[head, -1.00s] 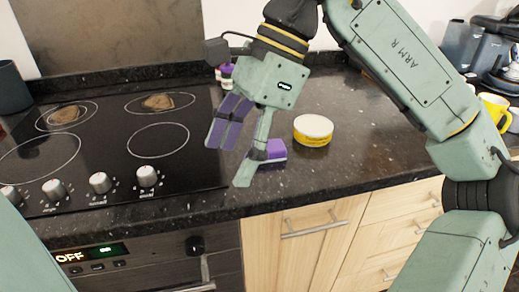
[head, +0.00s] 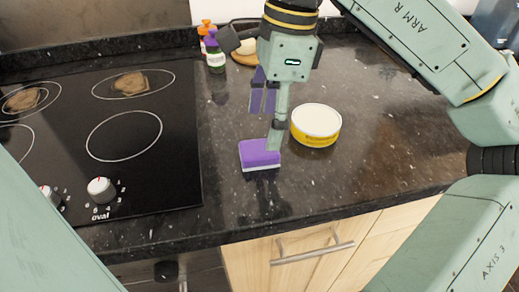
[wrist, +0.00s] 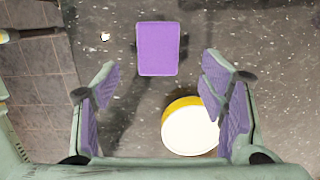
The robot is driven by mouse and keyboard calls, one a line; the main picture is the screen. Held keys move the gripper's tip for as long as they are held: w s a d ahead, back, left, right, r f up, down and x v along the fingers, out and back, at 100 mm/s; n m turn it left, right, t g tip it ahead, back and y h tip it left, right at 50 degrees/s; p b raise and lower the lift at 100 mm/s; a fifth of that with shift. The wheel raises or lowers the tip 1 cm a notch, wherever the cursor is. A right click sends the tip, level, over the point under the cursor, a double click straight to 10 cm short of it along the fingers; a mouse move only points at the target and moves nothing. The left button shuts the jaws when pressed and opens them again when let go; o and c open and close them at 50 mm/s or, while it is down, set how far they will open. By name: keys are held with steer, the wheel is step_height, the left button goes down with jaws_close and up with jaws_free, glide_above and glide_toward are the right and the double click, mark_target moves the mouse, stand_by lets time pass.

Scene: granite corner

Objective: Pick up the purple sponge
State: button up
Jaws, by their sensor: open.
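The purple sponge (head: 260,153) lies flat on the dark speckled counter, near its front edge and right of the hob. It has a pale lower layer. In the wrist view the sponge (wrist: 158,49) lies beyond the fingertips, roughly midway between the two fingers. My gripper (head: 268,125) points down above the counter, just behind the sponge in the head view. In the wrist view my gripper (wrist: 160,85) is open and empty, its purple-padded fingers wide apart. One finger slightly overlaps the sponge's back right corner in the head view; I cannot tell whether they touch.
A yellow tub with a white lid (head: 316,125) stands close right of my gripper; it also shows between the fingers in the wrist view (wrist: 189,131). Small bottles (head: 214,52) stand behind. The black hob (head: 150,150) is at left. Counter in front of the tub is clear.

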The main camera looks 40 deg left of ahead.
mark_target(260, 148)
steer(key=f, duration=0.3)
steer(key=s+f+p, duration=0.1)
steer(key=f, duration=0.1)
steer(key=shift+a+f, duration=0.25)
steer(key=shift+a, duration=0.15)
steer(key=shift+c, duration=0.2)
steer(key=c, duration=0.9)
steer(key=shift+r, duration=0.1)
steer(key=shift+r, duration=0.5)
step_height(260, 148, up, 2)
steer(key=shift+r+b, duration=0.1)
steer(key=shift+b, duration=0.3)
steer(key=s+b, duration=0.1)
steer(key=s, duration=0.4)
steer(key=s+r+b, duration=0.1)
steer(key=s, duration=0.4)
steer(key=s+b, duration=0.1)
steer(key=s, duration=0.5)
steer(key=shift+d+r, duration=0.25)
steer(key=shift+r, duration=0.1)
